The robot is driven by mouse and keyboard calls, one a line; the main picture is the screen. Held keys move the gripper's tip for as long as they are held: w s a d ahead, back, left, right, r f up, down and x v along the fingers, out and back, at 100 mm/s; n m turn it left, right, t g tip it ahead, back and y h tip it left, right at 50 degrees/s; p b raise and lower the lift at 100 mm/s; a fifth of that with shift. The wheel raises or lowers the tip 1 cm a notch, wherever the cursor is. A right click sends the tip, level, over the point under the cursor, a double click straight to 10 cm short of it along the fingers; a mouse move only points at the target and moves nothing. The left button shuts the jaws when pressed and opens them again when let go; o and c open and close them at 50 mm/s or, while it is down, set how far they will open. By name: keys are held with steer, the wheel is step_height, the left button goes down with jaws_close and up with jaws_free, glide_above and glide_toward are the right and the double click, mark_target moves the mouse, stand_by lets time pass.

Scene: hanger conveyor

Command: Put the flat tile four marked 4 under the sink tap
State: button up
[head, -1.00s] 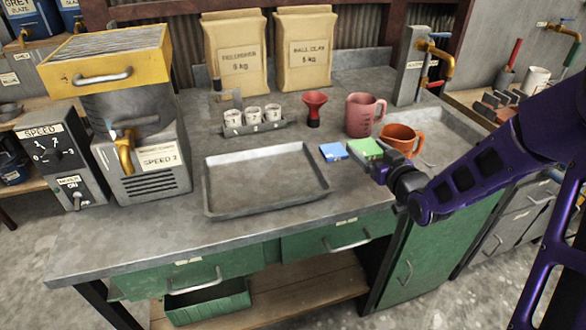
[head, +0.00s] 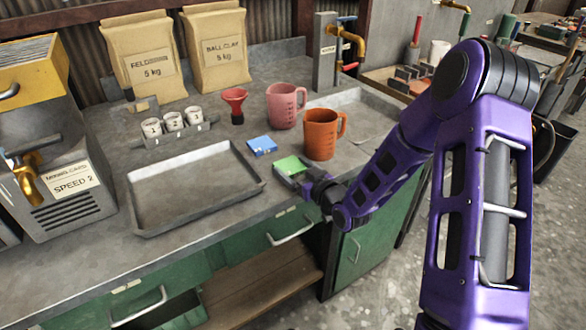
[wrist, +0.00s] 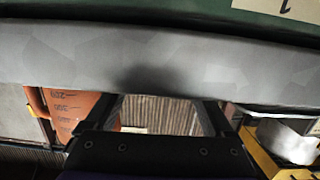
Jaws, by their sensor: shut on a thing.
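A flat green tile (head: 290,167) is at the front of the grey bench, at the tip of my gripper (head: 308,182). My gripper is shut on its near side; no number is legible on it. Whether it touches the bench is unclear. A flat blue tile (head: 262,145) lies just behind and left of it. The brass sink tap (head: 348,40) sticks out from a grey post at the back right, above the shallow sink basin (head: 378,108). The wrist view shows dark gripper parts (wrist: 160,115), and I cannot make out the tile there.
An orange jug (head: 321,135) stands close right of the green tile, beside the sink. A pink jug (head: 283,105) and red funnel (head: 235,100) stand behind. An empty grey tray (head: 135,205) lies left. The bench edge (wrist: 60,60) crosses the wrist view.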

steer(key=shift+f, duration=0.1)
steer(key=shift+f+b, duration=0.1)
steer(key=shift+b, duration=0.2)
steer(key=o, duration=1.2)
